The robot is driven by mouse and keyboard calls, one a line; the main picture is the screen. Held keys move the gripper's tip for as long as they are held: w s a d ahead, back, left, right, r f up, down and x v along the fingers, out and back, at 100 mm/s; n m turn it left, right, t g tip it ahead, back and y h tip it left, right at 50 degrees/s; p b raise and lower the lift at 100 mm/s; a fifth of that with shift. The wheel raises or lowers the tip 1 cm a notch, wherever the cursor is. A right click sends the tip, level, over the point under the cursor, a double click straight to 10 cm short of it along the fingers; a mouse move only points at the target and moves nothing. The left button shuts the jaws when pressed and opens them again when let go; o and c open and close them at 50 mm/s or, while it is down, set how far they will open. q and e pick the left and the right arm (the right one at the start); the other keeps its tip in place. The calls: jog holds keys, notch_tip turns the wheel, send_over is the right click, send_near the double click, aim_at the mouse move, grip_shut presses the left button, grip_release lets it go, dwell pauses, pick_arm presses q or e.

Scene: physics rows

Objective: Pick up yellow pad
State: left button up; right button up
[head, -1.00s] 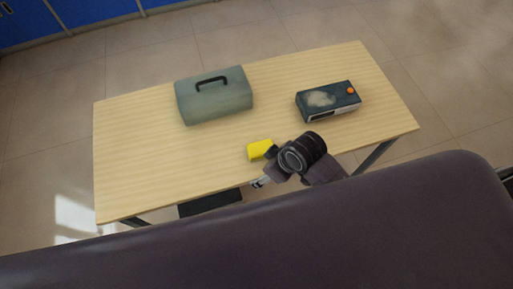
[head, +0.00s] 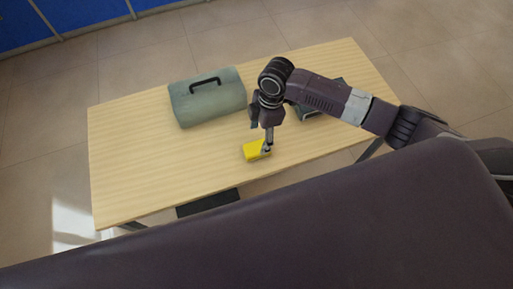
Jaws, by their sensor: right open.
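The yellow pad (head: 252,151) lies on the light wooden table (head: 130,165) near its front edge. My right gripper (head: 267,149) is open, pointing down, with its fingertips at the pad's right end. One finger overlaps the pad in the picture; I cannot tell whether it touches. The pad's right end is partly hidden by the gripper. My left gripper is not in view.
A grey-green toolbox (head: 208,101) with a dark handle stands at the back of the table. A dark box (head: 308,112) behind my right arm is mostly hidden. The table's left side is clear.

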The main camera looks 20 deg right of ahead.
aim_at(257, 147)
jog(key=f, duration=0.1)
jog(key=f+p, duration=0.1)
jog(key=f, duration=0.1)
jog(key=a+f, duration=0.1)
jog(key=f, duration=0.1)
jog(key=shift+s+f+p, duration=0.25)
jog(key=shift+s+p, duration=0.05)
jog(key=shift+s, duration=0.05)
jog(key=shift+f, duration=0.45)
jog(key=c, duration=1.2)
